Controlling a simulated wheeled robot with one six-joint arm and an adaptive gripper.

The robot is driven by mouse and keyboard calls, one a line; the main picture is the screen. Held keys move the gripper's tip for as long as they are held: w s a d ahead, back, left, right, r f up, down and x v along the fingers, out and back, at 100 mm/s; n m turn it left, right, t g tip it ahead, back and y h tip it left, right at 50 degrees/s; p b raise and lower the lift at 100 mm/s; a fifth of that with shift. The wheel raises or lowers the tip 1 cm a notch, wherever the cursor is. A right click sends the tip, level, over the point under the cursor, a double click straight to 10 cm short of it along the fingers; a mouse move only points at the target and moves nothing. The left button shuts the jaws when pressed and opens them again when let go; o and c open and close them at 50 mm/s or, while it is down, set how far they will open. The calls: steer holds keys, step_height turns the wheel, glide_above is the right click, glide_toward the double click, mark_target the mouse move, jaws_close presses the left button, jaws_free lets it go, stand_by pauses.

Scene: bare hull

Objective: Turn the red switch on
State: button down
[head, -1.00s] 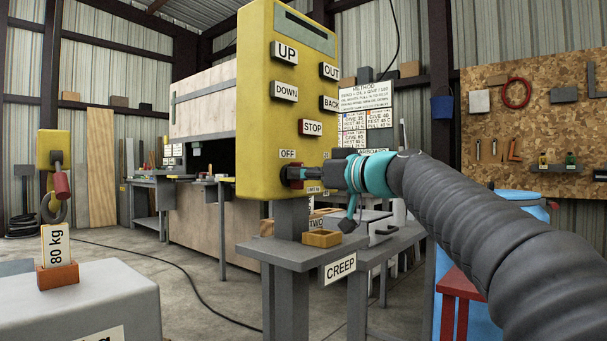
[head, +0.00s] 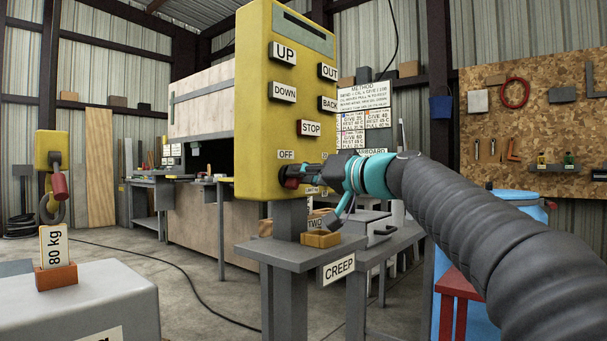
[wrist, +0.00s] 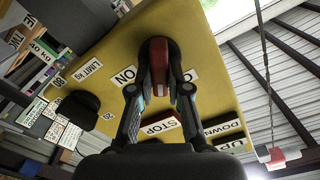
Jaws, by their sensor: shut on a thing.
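The red switch (head: 291,183) is low on the front of the yellow control box (head: 256,130), under the OFF label (head: 286,155). In the wrist view the red switch (wrist: 160,57) sits in a dark housing, between the ON label (wrist: 124,76) on the left and a partly hidden label on the right. My gripper (head: 308,172) reaches the box from the right. In the wrist view my gripper (wrist: 160,88) has one finger on each side of the switch and is shut on it. The fingers hide part of the switch, so its exact setting is unclear.
UP, DOWN, OUT, BACK and STOP (head: 310,128) labelled buttons are above on the same box. A grey shelf marked CREEP (head: 339,269) juts out below, with a small wooden tray (head: 320,239). A black knob (wrist: 80,103) is beside the switch in the wrist view.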

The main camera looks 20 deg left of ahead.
steer(key=m+p, duration=0.3)
steer(key=m, duration=0.8)
steer(key=shift+m+p, duration=0.3)
steer(key=shift+m, duration=0.1)
steer(key=shift+f, duration=0.1)
steer(key=c, duration=1.1)
jaws_free()
steer(key=shift+a, duration=0.1)
steer(key=shift+w, duration=0.1)
steer(key=shift+f, duration=0.1)
